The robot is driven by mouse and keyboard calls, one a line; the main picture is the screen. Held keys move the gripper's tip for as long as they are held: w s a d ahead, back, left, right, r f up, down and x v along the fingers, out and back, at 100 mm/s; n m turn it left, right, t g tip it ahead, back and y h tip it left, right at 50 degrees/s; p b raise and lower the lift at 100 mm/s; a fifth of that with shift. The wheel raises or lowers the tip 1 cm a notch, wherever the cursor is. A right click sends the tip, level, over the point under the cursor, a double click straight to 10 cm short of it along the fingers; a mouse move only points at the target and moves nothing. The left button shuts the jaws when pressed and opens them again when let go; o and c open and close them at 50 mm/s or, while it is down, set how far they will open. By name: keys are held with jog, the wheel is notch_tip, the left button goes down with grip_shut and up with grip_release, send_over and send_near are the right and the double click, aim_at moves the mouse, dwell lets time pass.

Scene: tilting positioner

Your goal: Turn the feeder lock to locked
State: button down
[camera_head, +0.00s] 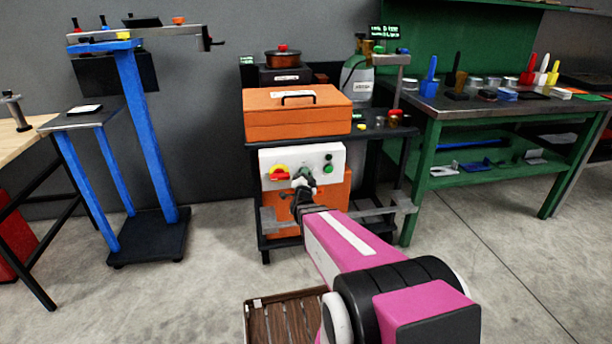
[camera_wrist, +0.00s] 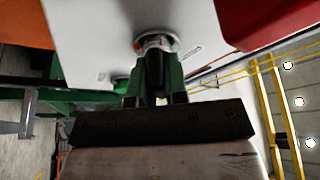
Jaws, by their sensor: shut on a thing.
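A white control panel (camera_head: 325,178) stands upright on the front of the dark cart, and it fills the upper middle of the wrist view (camera_wrist: 95,28). In the wrist view a small dark knob with a round grey collar (camera_wrist: 156,43) sits on it; it appears to be the feeder lock. My gripper (camera_head: 303,178) is at the panel, right of the red-and-yellow switch. In the wrist view its two green fingers (camera_wrist: 155,68) are shut on the knob. The fingers hide much of the knob, and I cannot read its position.
An orange case (camera_head: 298,115) lies above the panel. A grey rail (camera_head: 375,212) crosses below. A blue stand (camera_head: 148,130) is left, a green bench (camera_head: 480,118) right.

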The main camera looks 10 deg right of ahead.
jog(key=m+g, duration=0.1)
jog(key=m, duration=0.3)
jog(key=shift+g, duration=0.3)
jog(key=m+g, duration=0.1)
jog(key=m, duration=0.3)
jog(key=shift+f, duration=0.15)
jog(key=shift+m+g, duration=0.3)
jog(key=shift+m, duration=0.2)
jog(key=c, duration=1.1)
grip_release()
jog(key=shift+d, duration=0.1)
jog(key=shift+c, duration=0.2)
jog(key=v, duration=1.1)
jog(key=shift+w, duration=0.1)
